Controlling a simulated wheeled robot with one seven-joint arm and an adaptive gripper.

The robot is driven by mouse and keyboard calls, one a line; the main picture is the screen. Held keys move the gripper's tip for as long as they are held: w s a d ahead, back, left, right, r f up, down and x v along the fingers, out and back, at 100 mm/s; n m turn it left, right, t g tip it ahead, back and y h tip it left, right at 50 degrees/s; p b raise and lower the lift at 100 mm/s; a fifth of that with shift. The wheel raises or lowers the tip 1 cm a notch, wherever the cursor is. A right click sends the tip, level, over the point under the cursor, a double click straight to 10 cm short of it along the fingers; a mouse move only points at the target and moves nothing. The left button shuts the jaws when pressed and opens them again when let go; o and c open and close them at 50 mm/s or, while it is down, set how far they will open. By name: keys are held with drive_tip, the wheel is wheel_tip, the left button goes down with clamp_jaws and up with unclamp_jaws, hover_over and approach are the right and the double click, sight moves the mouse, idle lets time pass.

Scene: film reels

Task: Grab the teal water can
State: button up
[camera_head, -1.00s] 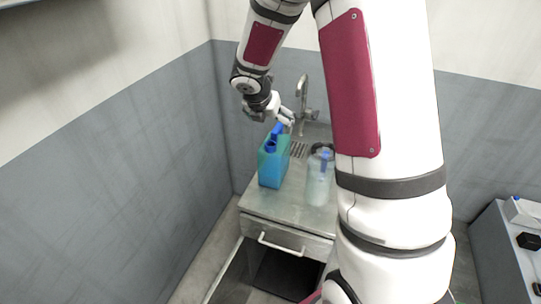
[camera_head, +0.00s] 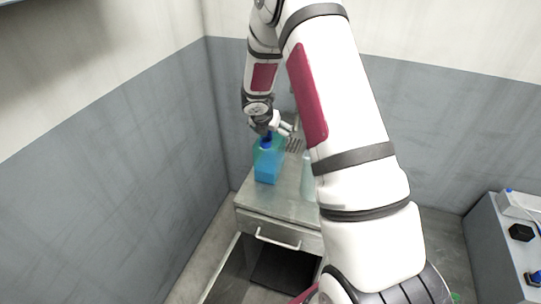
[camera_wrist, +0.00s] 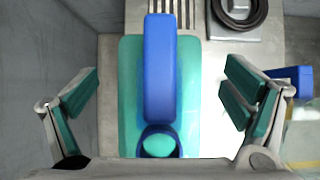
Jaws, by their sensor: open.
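The teal water can (camera_head: 267,169) stands upright on the metal counter, with a blue handle and blue spout ring on top. In the wrist view the can (camera_wrist: 188,120) lies between my fingers, its blue handle (camera_wrist: 159,65) running lengthwise in the middle. My gripper (camera_wrist: 160,105) is open, one finger on each side of the can with a visible gap to each. In the head view my gripper (camera_head: 277,132) is at the can's top and partly covers it. I cannot tell how far its fingertips are above the can.
The metal counter (camera_head: 285,203) has a drawer with a handle (camera_head: 277,239) in front. A clear container with a blue part (camera_wrist: 290,78) stands to the can's right, mostly hidden by my arm in the head view. A wall (camera_head: 130,170) is close on the left.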

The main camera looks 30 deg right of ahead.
drive_tip(key=shift+w+d+f, duration=0.1)
drive_tip(key=shift+d+f, duration=0.05)
drive_tip(key=shift+f, duration=0.2)
drive_tip(key=c, duration=1.8)
drive_tip(key=shift+c, duration=1.2)
drive_tip(key=shift+r, duration=0.15)
